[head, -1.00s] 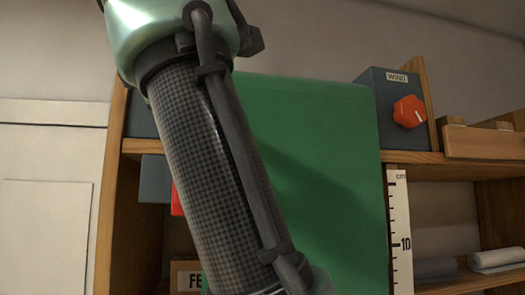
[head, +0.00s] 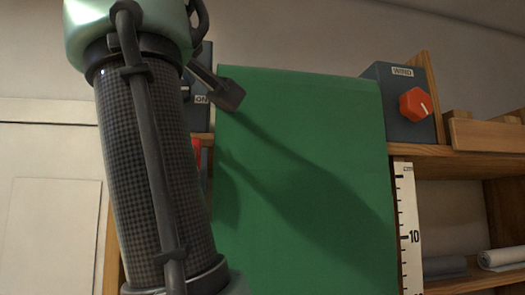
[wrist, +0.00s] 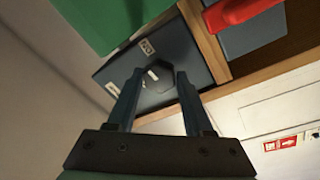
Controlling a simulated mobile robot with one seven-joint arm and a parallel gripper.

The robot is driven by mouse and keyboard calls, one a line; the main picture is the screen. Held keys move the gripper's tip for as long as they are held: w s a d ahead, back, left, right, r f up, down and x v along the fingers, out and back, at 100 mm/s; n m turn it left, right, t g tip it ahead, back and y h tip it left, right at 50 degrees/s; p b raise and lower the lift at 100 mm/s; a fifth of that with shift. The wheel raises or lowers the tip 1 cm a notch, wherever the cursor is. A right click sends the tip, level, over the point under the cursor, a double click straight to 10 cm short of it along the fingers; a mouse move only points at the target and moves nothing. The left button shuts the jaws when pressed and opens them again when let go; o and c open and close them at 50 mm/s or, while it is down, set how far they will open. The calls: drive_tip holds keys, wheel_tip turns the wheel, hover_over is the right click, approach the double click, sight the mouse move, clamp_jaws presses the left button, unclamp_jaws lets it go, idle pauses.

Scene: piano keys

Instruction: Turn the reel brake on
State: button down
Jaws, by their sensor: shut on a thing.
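The brake box (wrist: 112,72) is a blue-grey box with a dark knob (wrist: 158,84) that bears a white mark. A small "ON" label (wrist: 146,47) sits beside the knob, and another label lies towards the box's other edge. My gripper (wrist: 158,74) is shut on the dark knob, one finger on either side. In the head view the box shows only in part, with its "ON" label (head: 202,99), behind my arm. The knob and fingertips are hidden there.
A green sheet (head: 300,150) hangs just right of the brake box. Beyond it stands a "WIND" box (head: 390,115) with an orange knob (head: 415,104). A cm scale (head: 406,220) hangs below. A red part (wrist: 240,12) is near the wooden shelf edge (wrist: 205,40).

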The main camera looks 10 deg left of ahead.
drive_tip(key=shift+r+m, duration=0.1)
drive_tip(key=shift+m, duration=0.7)
drive_tip(key=shift+c, duration=1.6)
unclamp_jaws()
drive_tip(key=b+v, duration=0.7)
drive_tip(key=v, duration=0.6)
drive_tip(key=shift+b, duration=0.4)
